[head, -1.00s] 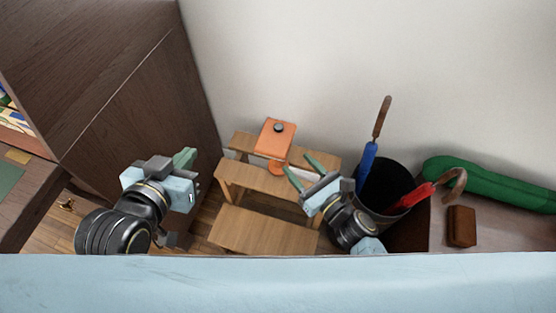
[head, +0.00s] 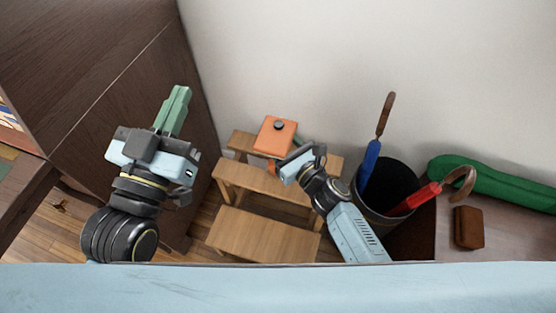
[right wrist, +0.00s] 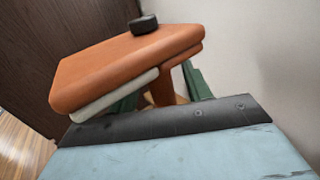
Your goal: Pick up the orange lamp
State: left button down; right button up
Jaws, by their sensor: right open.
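The orange lamp (head: 274,137) stands upright on the upper part of a wooden step stool (head: 262,182), with a flat orange head and a dark round knob on top. My right gripper (head: 283,168) is at the lamp's near side, its fingers mostly hidden in the head view. In the right wrist view the lamp head (right wrist: 130,62) is close above the open jaws (right wrist: 158,92), with a green finger on each side of the orange stem. I cannot tell whether they touch it. My left gripper (head: 175,110) is shut and empty, away from the lamp.
A dark bin (head: 392,186) with a blue and a red umbrella stands right of the stool, close to my right arm. A bench (head: 510,235) holds a green roll and a brown block. A dark wooden cabinet (head: 130,120) is at left; a pale wall is behind.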

grip_shut()
dwell(0.4)
jog(key=shift+w+r, duration=0.1)
